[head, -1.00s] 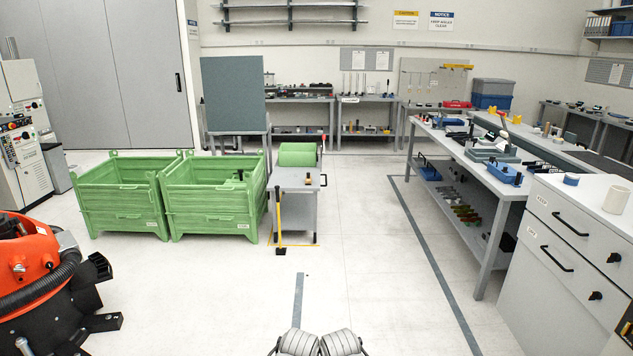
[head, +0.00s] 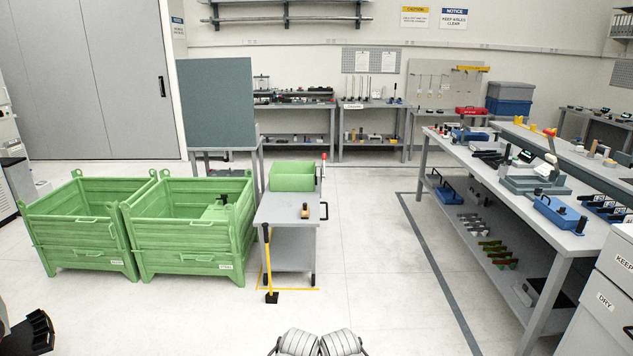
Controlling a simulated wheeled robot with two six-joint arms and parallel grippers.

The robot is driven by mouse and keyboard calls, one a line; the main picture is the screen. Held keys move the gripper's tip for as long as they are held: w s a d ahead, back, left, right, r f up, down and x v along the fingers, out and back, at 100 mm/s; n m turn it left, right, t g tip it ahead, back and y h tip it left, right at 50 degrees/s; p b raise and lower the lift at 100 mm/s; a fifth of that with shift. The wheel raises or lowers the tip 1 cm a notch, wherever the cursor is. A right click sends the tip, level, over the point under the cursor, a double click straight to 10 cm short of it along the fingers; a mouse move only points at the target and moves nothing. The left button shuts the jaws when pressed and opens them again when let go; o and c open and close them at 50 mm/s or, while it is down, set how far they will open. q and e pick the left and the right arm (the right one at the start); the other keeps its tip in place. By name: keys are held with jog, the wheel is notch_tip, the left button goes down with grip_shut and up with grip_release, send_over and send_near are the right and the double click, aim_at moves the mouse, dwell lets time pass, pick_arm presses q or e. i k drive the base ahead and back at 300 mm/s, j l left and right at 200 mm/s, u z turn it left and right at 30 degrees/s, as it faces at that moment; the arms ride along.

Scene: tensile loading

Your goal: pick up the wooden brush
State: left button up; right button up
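A small brown object with a dark part, which looks like the wooden brush (head: 305,211), lies on the top of the grey cart (head: 280,214) ahead of me. It is small at this distance, so its details are unclear. Neither gripper shows clearly in the head view. Only two grey rounded parts of my own body show at the bottom edge, well short of the cart.
Green crates (head: 190,254) stand left; a long workbench (head: 545,228) stands right. The floor between is clear.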

aim_at(305, 212)
jog(key=i, duration=1.85)
jog(key=i+u, duration=0.25)
jog(key=i, duration=1.55)
jog(key=i+j+z, duration=0.25)
jog(key=i, duration=0.6)
jog(key=i+l, duration=0.05)
jog(key=l, duration=0.05)
